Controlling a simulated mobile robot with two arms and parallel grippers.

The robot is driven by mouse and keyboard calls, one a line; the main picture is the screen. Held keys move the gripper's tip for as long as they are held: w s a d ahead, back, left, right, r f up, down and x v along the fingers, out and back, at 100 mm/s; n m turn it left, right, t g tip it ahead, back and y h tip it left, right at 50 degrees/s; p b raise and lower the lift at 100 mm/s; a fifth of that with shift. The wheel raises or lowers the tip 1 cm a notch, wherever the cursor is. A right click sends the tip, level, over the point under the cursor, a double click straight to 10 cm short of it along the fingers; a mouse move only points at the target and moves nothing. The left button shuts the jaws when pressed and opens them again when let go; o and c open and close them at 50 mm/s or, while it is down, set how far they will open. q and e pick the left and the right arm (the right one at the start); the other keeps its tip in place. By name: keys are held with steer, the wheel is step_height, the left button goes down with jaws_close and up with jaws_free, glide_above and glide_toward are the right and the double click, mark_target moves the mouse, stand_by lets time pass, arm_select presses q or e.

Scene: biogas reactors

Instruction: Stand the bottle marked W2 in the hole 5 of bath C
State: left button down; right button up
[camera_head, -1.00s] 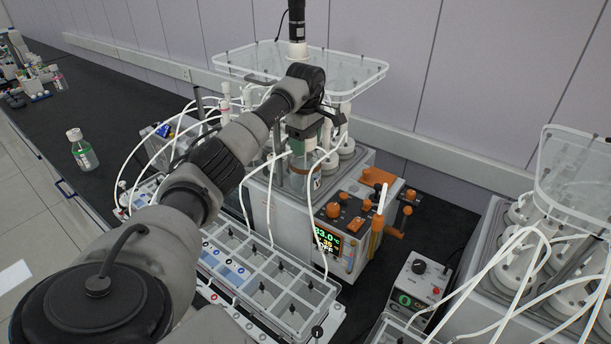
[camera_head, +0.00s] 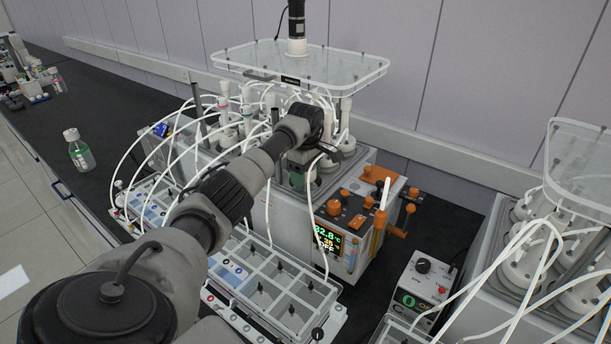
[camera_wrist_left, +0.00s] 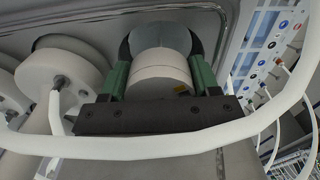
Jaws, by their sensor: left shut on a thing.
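My left gripper (camera_head: 303,172) is low over the front of the middle bath (camera_head: 262,205), mostly hidden by my own wrist. In the left wrist view its green-padded fingers (camera_wrist_left: 162,80) are shut on a pale, round bottle (camera_wrist_left: 160,72). A dark rim shows around the bottle's far end, against the grey bath top (camera_wrist_left: 100,22). I cannot tell how deep the bottle sits in a hole. No W2 mark, bath letter or hole number is readable. My right gripper is not in view.
White-capped bottles with tubes (camera_wrist_left: 62,78) stand close beside the held bottle. A clear raised plate (camera_head: 300,68) hangs above the bath. A tubing block (camera_head: 265,285) lies in front. Another bath (camera_head: 490,250) is at right. A green-labelled bottle (camera_head: 80,152) stands on the bench at left.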

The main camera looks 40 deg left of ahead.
arm_select(q)
steer(key=shift+c, duration=1.2)
jaws_free()
steer(key=shift+s, duration=0.1)
step_height(320, 180, up, 5)
steer(key=p, duration=0.3)
steer(key=shift+r, duration=0.15)
step_height(320, 180, up, 7)
steer(key=shift+p, duration=0.3)
